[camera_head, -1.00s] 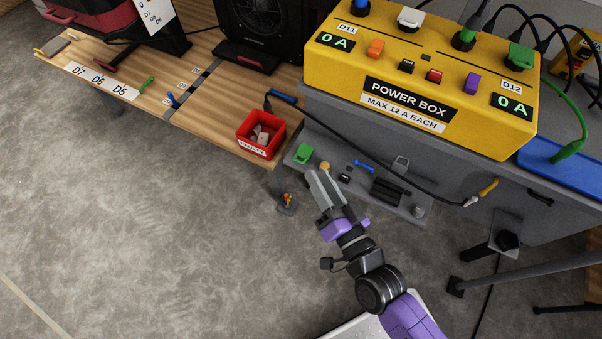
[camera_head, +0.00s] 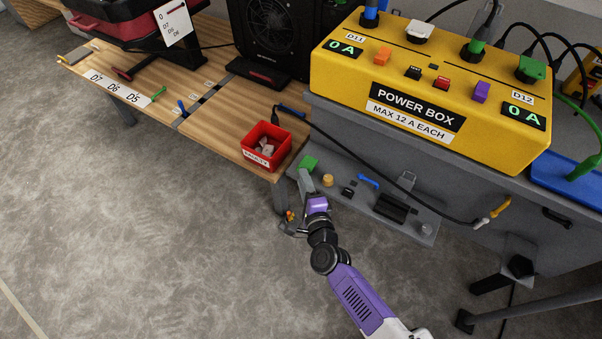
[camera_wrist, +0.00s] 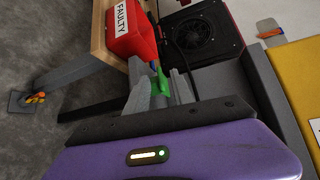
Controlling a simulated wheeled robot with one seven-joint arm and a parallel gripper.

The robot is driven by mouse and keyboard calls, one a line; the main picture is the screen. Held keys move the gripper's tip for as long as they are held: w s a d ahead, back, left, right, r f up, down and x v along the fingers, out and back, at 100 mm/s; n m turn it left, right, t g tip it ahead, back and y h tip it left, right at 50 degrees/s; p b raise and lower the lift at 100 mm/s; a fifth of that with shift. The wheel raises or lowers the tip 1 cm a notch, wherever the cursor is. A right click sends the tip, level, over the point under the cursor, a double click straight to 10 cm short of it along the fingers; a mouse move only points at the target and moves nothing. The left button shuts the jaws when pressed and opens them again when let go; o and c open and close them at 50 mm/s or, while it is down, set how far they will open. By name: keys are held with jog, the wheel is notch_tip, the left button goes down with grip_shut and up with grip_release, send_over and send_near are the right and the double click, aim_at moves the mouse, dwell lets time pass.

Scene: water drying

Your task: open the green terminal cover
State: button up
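A small green block-like cover (camera_head: 309,162) sits at the left end of the grey ledge below the power box. In the wrist view the green cover (camera_wrist: 162,84) shows between my two grey fingers, partly hidden by them. My gripper (camera_head: 304,180) is just in front of it; it also shows in the wrist view (camera_wrist: 161,92). The fingers are apart, with a gap around the green part. I cannot tell whether either finger touches it. Whether the cover's lid is raised is too small to tell.
A red bin (camera_head: 266,147) stands on the wooden table's corner, left of the ledge. The yellow power box (camera_head: 430,90) is above. Open floor is at left.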

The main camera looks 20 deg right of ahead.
aim_at(306, 165)
jog(key=shift+w+d+f+b, duration=0.15)
jog(key=shift+w+b, duration=0.05)
jog(key=shift+w, duration=0.7)
jog(key=shift+w+d+f+b, duration=0.15)
jog(key=shift+w+b, duration=0.05)
jog(key=shift+w, duration=0.7)
grip_shut()
jog(key=shift+r, duration=0.2)
